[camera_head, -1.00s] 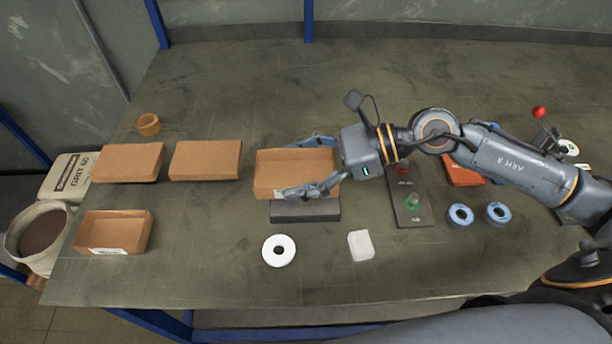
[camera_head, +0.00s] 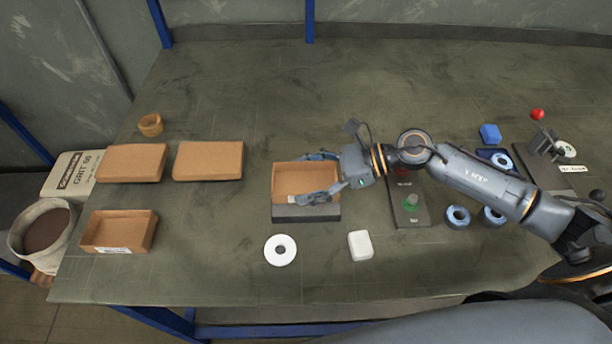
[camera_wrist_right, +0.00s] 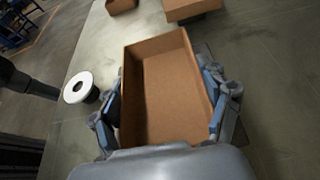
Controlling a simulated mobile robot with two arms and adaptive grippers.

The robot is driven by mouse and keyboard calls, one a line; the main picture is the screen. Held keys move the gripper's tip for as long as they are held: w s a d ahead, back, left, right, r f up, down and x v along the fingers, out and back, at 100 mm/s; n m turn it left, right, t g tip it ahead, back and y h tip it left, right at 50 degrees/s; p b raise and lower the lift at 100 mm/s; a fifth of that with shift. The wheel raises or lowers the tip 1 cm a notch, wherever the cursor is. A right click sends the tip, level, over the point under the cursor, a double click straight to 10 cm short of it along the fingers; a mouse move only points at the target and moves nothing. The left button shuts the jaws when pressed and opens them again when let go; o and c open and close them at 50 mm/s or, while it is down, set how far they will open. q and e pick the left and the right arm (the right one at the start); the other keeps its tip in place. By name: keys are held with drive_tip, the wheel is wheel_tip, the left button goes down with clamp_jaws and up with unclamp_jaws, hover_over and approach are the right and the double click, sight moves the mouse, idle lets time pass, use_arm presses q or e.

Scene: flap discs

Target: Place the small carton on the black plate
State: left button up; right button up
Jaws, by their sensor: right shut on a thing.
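The small carton (camera_head: 305,180) is an open-topped brown box. My right gripper (camera_head: 320,183) is shut on it, with one finger along its far side and one along its near side. In the right wrist view the carton (camera_wrist_right: 165,95) sits level-looking and empty between both fingers. The black plate (camera_head: 306,214) is a dark slab on the table; its near face shows below the carton, which covers its top. I cannot tell whether the carton touches it. My left gripper is out of view.
Brown cartons (camera_head: 208,161) stand at the left. A white disc (camera_head: 280,250) and a white block (camera_head: 360,245) lie in front. A panel with red and green buttons (camera_head: 410,212) and blue rings (camera_head: 457,217) are at the right. The back of the table is clear.

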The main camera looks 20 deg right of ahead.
drive_tip(key=shift+f, duration=0.2)
drive_tip(key=o, duration=1.1)
drive_tip(key=shift+r, duration=0.1)
drive_tip(key=shift+r, duration=0.15)
drive_tip(key=b+v, duration=0.3)
drive_tip(key=v, duration=0.7)
drive_tip(key=shift+s+d+b, duration=0.1)
drive_tip(key=shift+d+b, duration=0.2)
drive_tip(key=shift+s+d+r, duration=0.1)
drive_tip(key=shift+d+r, duration=0.25)
drive_tip(key=shift+d, duration=0.2)
